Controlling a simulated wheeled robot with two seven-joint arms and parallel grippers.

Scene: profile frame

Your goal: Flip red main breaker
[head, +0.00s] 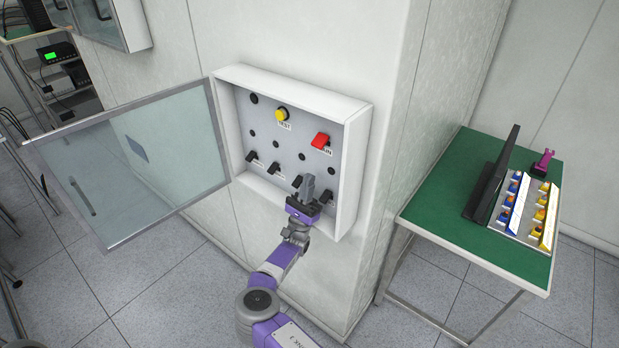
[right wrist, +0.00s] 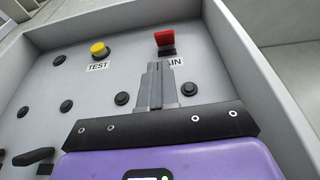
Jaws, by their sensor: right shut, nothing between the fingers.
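The red main breaker (head: 320,140) is a red switch at the upper right of the panel inside an open wall box. In the right wrist view the red breaker (right wrist: 166,39) sits above a label partly hidden by my fingers. My right gripper (head: 309,180) is shut and empty in front of the panel, below the red breaker. In the right wrist view my right gripper (right wrist: 154,66) points up the panel, its tips just below and left of the breaker; contact cannot be made out. My left gripper is not in view.
The box's glass door (head: 140,165) stands open to the left. A yellow TEST button (head: 282,114) is left of the breaker, and a row of black switches (head: 273,168) runs below. A green table (head: 440,222) with a monitor stands at right.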

